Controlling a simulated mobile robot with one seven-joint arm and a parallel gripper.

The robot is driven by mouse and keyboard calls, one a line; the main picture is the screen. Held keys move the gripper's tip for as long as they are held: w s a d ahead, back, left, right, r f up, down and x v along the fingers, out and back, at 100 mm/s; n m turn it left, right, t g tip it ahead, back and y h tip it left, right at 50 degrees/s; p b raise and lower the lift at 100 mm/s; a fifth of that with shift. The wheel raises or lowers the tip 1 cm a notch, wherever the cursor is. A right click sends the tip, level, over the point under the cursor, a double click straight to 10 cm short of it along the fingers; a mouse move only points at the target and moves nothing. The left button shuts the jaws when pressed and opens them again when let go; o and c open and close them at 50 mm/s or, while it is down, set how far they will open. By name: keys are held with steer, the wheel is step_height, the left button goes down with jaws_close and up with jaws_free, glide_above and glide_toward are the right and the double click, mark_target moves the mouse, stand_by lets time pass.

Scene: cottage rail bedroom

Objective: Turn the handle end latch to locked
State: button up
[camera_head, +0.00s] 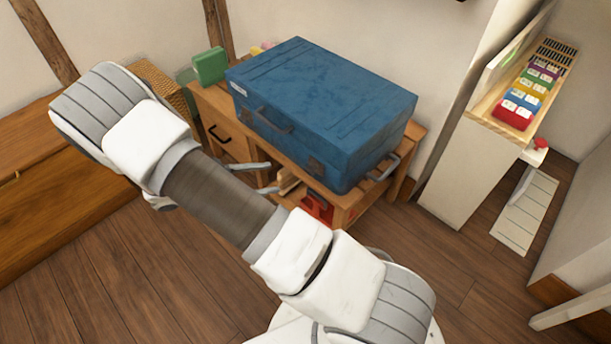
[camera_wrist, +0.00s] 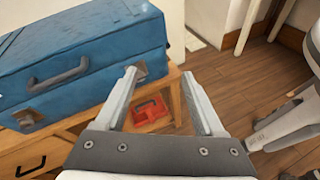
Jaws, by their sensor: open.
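A blue suitcase (camera_head: 320,105) lies flat on a wooden desk; the wrist view shows its front and right corner (camera_wrist: 95,45). A dark carry handle (camera_wrist: 58,75) is on its front. One latch (camera_wrist: 27,118) is left of that handle, and another latch (camera_wrist: 140,72) is near the right corner, partly behind my left finger. That right latch also shows in the head view (camera_head: 315,164). A grey end handle (camera_head: 383,168) is on the right side. I cannot tell either latch's setting. My gripper (camera_wrist: 160,78) is open and empty, in front of the right corner.
The wooden desk (camera_head: 226,140) has a drawer, and a red item (camera_wrist: 150,112) is on its lower shelf. A green box (camera_head: 209,66) stands behind left. A wooden chest (camera_head: 60,190) is at left. A white cabinet (camera_head: 465,175) stands at right, with open floor between.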

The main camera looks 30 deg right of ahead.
step_height(320, 180, down, 14)
steer(key=w+a+n+t+h+b, duration=0.1)
steer(key=n+t+h+b, duration=0.2)
steer(key=n+t, duration=0.35)
steer(key=b, duration=0.3)
glide_toward(308, 171)
steer(key=shift+g, duration=0.25)
steer(key=x, duration=0.9)
steer(key=shift+w+d+r, duration=0.1)
jaws_close()
